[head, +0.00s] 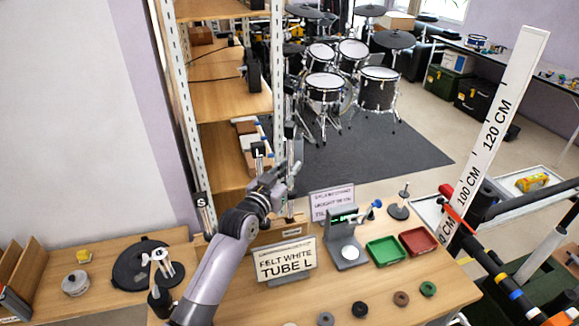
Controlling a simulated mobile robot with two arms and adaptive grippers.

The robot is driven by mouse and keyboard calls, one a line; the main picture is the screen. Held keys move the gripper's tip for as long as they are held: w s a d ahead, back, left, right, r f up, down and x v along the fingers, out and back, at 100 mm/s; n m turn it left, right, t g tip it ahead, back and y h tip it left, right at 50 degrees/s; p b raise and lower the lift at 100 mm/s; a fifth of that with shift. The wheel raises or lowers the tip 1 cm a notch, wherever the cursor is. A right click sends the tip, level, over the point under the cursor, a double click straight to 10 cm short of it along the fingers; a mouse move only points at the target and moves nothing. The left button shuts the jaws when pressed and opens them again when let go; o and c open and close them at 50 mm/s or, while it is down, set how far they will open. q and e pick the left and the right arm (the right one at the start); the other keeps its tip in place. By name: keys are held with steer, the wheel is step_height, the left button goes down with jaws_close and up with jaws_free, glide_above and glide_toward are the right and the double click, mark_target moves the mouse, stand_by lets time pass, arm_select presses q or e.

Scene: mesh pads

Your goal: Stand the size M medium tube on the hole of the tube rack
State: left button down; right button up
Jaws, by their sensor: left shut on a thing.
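My left gripper (287,176) is at the end of the grey arm that rises from the bottom left, over the back of the wooden table. It is shut on a thin upright tube (290,208), largely hidden by the fingers and too small to read a size mark. Below it is a low wooden block (280,233), partly behind the arm, which may be the tube rack; its holes cannot be made out. My right gripper is not in view.
A grey scale (345,240), green tray (386,250) and red tray (418,241) are to the right. A wooden shelf unit (228,101) rises behind. Several small rings lie along the front.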

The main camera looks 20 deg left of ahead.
mark_target(290, 191)
arm_select(q)
steer(key=shift+f+b, duration=0.3)
steer(key=shift+f, duration=0.3)
steer(key=shift+f+b, duration=1.85)
steer(key=shift+f, duration=1)
steer(key=c, duration=1.6)
jaws_free()
steer(key=shift+o, duration=0.4)
steer(key=shift+f, duration=0.15)
steer(key=s+a, duration=0.2)
steer(key=s, duration=0.9)
steer(key=shift+s, duration=0.4)
